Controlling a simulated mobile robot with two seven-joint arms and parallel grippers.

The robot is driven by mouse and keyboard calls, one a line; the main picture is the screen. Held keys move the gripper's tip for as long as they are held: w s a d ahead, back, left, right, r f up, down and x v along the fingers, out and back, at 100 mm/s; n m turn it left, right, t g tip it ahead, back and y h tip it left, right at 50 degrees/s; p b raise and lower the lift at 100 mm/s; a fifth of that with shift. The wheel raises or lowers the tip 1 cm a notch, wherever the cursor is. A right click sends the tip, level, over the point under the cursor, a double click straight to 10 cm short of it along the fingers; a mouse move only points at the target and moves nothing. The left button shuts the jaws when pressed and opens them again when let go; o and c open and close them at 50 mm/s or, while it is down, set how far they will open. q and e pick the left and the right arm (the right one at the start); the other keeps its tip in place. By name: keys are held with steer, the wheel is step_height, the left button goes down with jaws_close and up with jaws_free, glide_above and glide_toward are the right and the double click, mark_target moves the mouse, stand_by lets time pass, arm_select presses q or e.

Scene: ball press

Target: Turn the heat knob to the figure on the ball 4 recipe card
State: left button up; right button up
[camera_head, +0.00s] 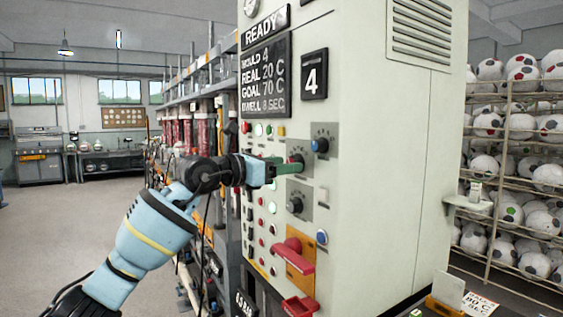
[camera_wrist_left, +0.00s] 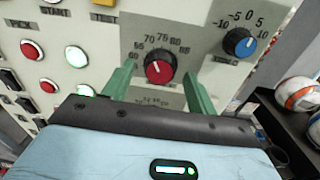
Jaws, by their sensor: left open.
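The red heat knob (camera_wrist_left: 158,71) sits on a grey dial plate with figures around it; 70, 75, 80 and 85 are readable. My left gripper (camera_head: 281,167) is open in front of the press panel. Its two green fingers stand on either side of the red knob, just short of it or beside it; I cannot tell whether they touch. In the head view the fingers partly hide the knob (camera_head: 297,160). The display (camera_head: 265,78) reads READY, mould 4, real 20 C, goal 70 C, dwell 8 sec.
A blue knob (camera_head: 320,145) is above right of the red one, and a grey knob (camera_head: 295,205) below. Lit buttons (camera_wrist_left: 76,56) lie left. A red lever (camera_head: 292,250) juts out lower down. A ball rack (camera_head: 515,170) stands right of the press; floor at left is clear.

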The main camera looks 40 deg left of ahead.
arm_select(q)
steer(key=shift+w+d, duration=0.1)
steer(key=shift+w, duration=0.15)
steer(key=c, duration=1)
steer(key=n+p, duration=0.2)
steer(key=r+n+p, duration=0.1)
steer(key=n+p, duration=0.1)
steer(key=shift+s+p, duration=0.2)
steer(key=shift+p, duration=0.15)
steer(key=shift+f+n, duration=0.15)
steer(key=shift+n, duration=0.15)
steer(key=shift+w+f, duration=0.2)
steer(key=shift+f, duration=0.15)
arm_select(e)
steer(key=w+d+r+t, duration=0.1)
steer(key=w+r, duration=0.3)
steer(key=r, duration=0.2)
steer(key=shift+w+r+t, duration=0.15)
steer(key=shift+r+t, duration=0.05)
steer(key=shift+t, duration=0.1)
arm_select(q)
steer(key=o, duration=1)
arm_select(e)
steer(key=shift+a, duration=0.15)
